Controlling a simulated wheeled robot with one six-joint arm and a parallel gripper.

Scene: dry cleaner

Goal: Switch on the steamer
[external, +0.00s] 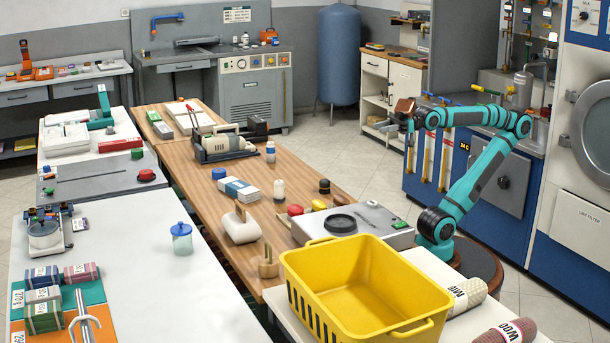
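My teal arm stands at the right of the wooden table, and its gripper (404,108) is raised in the air, away from all tabletop items. A brown, block-like shape shows at its end; I cannot tell whether it is part of the gripper or held, nor whether the fingers are open. No item is clearly labelled as the steamer. A beige and black appliance (228,142) sits in a dark tray on the far part of the table and may be it. Its switch is too small to make out. My gripper is well to its right.
A yellow basket (365,285) stands in front of my arm's base. A grey box with a black disc (368,220) lies beside it. Bottles and small items crowd the wooden table (190,165). A grey cabinet (250,92) with dials and buttons stands behind. Floor is clear beyond the table.

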